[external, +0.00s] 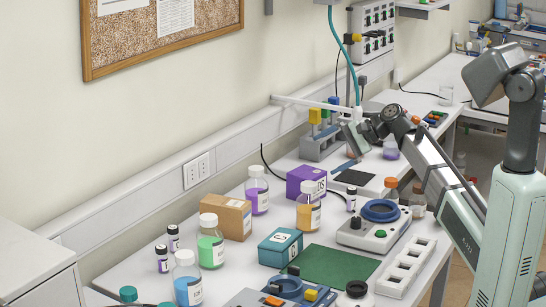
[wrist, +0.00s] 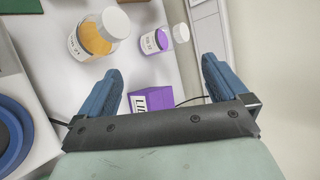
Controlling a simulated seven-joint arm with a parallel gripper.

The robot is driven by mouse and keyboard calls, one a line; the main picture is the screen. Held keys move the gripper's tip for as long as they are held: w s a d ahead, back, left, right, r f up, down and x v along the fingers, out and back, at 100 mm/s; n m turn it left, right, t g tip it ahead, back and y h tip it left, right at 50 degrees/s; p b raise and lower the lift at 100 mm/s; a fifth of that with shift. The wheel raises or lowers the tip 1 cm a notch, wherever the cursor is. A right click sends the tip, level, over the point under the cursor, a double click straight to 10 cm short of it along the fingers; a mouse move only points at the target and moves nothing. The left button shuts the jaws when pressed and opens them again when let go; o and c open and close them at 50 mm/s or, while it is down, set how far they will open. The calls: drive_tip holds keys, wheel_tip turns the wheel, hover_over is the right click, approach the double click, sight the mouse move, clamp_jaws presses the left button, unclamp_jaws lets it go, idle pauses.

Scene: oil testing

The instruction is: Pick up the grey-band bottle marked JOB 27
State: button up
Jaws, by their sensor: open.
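Several white-capped bottles stand on the white bench, and I cannot make out which is the grey-band one marked JOB 27. In the external view they include a purple bottle (external: 257,196), an orange bottle (external: 308,214), a green bottle (external: 210,249) and a blue bottle (external: 187,286). In the wrist view an orange bottle (wrist: 92,40) and a purple bottle (wrist: 160,40) show small labels too blurred to read surely. My gripper (external: 352,140) is above the far part of the bench. Its fingers are apart and empty in the wrist view (wrist: 160,84).
A purple box (external: 306,180) stands beside the bottles; it also shows between my fingers in the wrist view (wrist: 152,99). Nearby are a brown box (external: 226,217), a teal box (external: 280,247), a blue-ringed device (external: 374,233) and a white slotted rack (external: 406,266). A green mat (external: 330,267) is bare.

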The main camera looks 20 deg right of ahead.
drive_tip(key=s+a+r+n+g+h, duration=0.1)
drive_tip(key=s+a+r+n+g, duration=0.15)
drive_tip(key=s+a, duration=0.75)
drive_tip(key=s+a+r+n+g+h, duration=0.15)
drive_tip(key=s+a+n, duration=0.25)
drive_tip(key=s+a, duration=0.65)
drive_tip(key=s+a+r+n+g+h, duration=0.1)
drive_tip(key=s+a+n+h, duration=0.15)
drive_tip(key=s+a, duration=0.65)
drive_tip(key=s+a+r+n+h, duration=0.15)
drive_tip(key=s+a+n, duration=0.35)
drive_tip(key=s, duration=0.7)
drive_tip(key=n+t, duration=0.3)
drive_tip(key=n, duration=0.5)
approach(186, 254)
drive_tip(key=shift+h, duration=0.25)
drive_tip(key=x, duration=0.7)
drive_tip(key=shift+w+a, duration=0.45)
drive_tip(key=shift+a, duration=0.05)
drive_tip(key=shift+s+d+x, duration=0.15)
drive_tip(key=shift+s+x, duration=0.05)
drive_tip(key=shift+x, duration=1.15)
drive_tip(key=shift+s+d+x, duration=0.15)
drive_tip(key=shift+x, duration=1.2)
drive_tip(key=shift+f, duration=0.1)
